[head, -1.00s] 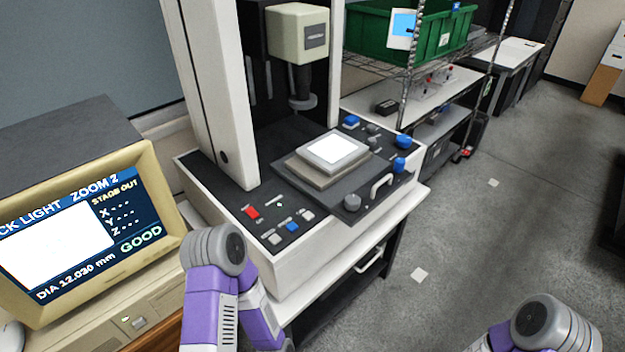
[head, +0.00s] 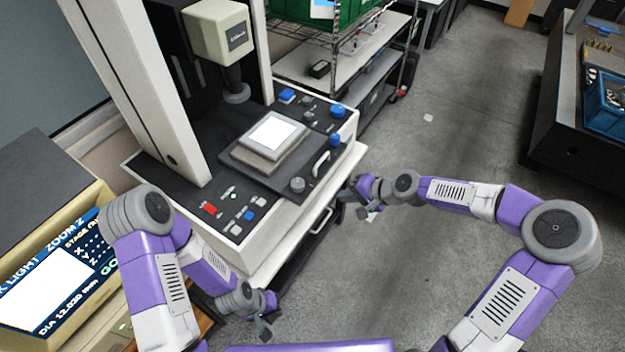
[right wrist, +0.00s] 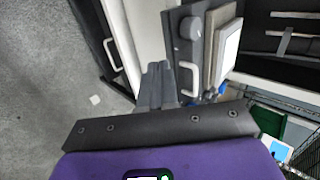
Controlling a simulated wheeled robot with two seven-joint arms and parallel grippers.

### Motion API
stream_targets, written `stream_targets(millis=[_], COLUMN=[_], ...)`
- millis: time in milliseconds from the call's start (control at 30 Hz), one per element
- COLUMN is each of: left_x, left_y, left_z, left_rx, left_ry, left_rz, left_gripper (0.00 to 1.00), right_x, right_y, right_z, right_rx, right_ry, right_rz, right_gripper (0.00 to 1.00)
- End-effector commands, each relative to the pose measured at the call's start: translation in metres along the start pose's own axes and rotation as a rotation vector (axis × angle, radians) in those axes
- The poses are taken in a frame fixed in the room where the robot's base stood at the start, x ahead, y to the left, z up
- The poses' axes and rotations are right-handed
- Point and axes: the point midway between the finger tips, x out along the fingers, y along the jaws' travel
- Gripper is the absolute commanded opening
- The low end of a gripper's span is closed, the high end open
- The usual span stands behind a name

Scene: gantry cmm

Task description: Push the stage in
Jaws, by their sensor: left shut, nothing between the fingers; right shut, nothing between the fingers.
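The stage is a dark plate (head: 270,178) on the measuring machine, carrying a grey block with a bright white top (head: 273,131). A pale handle (head: 320,164) and a grey knob (head: 297,185) are on its front part. In the right wrist view, the handle (right wrist: 188,79) and plate (right wrist: 184,52) are just beyond my fingers. My right gripper (head: 353,196) is shut and empty, in front of the machine, apart from the handle in the head view; its fingers (right wrist: 156,82) also show in the right wrist view. My left gripper (head: 263,328) is shut and empty, low in front of the cabinet.
The monitor (head: 60,270) at left shows a STAGE label, partly hidden by my left arm. Red, white and blue buttons (head: 230,215) line the console. A wire shelf (head: 300,45) stands behind; a dark bench (head: 570,110) is at right. Open floor (head: 450,130) lies between.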

Motion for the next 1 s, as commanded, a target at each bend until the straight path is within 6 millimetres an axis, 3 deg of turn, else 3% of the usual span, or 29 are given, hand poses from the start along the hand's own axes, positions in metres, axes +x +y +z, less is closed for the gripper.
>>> stream_targets(millis=[167,633,800,1000], left_x=[-0.001,0.001,-0.003,-0.004], left_y=[0.000,0.000,0.001,0.001], left_z=[0.000,0.000,0.000,0.000], left_rx=[-0.001,-0.001,0.000,0.000], left_ry=[0.000,0.000,0.000,0.000], left_rz=[0.000,0.000,0.000,0.000], left_gripper=[0.00,0.00,0.00,0.00], right_x=[0.006,0.101,0.116,0.124], right_y=[-0.006,-0.007,-0.025,-0.033], right_z=[-0.003,-0.002,-0.003,-0.004], right_rx=[0.002,0.000,0.000,0.002], right_ry=[0.002,0.001,0.003,0.004], right_rz=[-0.006,-0.005,-0.005,-0.005], right_gripper=[0.00,0.00,0.00,0.00])
